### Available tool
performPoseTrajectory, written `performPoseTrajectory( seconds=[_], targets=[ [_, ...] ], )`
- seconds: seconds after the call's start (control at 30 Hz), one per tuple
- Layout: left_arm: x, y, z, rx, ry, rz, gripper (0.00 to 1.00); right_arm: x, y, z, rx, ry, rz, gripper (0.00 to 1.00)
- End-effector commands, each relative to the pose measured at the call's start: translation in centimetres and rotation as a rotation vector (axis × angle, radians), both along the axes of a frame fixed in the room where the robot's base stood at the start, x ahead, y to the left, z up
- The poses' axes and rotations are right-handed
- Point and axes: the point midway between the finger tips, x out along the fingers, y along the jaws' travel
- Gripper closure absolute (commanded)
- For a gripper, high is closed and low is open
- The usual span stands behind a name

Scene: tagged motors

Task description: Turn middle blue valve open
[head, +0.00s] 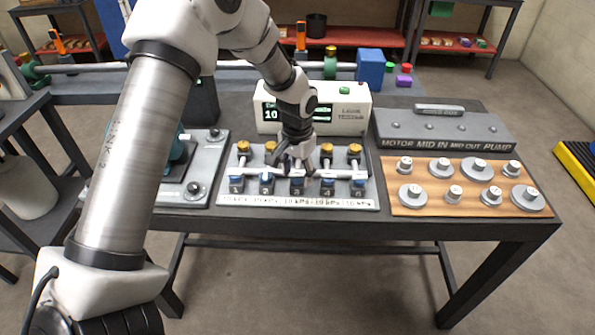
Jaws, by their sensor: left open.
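A row of several numbered valves with blue parts and brass-coloured tops stands on a grey panel (345,203) with pressure labels along its front edge. The middle blue valve (297,185), marked 3, is at the centre of the row. My left gripper (297,166) points down right over and behind this valve, with its fingers open. The gripper hides the upper part of the middle valve, so I cannot tell whether the fingers touch it. My right gripper does not show.
A white display box (345,105) stands behind the valves. To the right are an orange board (436,207) with several round metal parts and a grey labelled box (440,130). A grey plate with a teal device (180,150) lies left, partly behind my arm.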

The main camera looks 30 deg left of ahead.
Motion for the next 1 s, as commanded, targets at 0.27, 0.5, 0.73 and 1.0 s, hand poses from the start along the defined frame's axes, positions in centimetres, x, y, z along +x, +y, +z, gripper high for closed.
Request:
performPoseTrajectory(
  seconds=[0.27, 0.5, 0.73, 1.0],
  targets=[
    [0.0, 0.0, -0.1, 0.0, -0.001, 0.0, 0.71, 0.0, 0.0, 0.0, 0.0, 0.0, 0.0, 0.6],
    [0.0, 0.0, -0.1, 0.0, 0.0, 0.0, 1.0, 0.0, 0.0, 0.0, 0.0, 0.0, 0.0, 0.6],
    [0.0, 0.0, 0.0, 0.0, 0.0, -0.024, 1.0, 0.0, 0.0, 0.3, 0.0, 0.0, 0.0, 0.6],
    [0.0, 0.0, 0.2, 0.001, 0.001, -0.148, 1.0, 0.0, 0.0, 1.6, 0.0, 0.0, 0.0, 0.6]
  ],
)
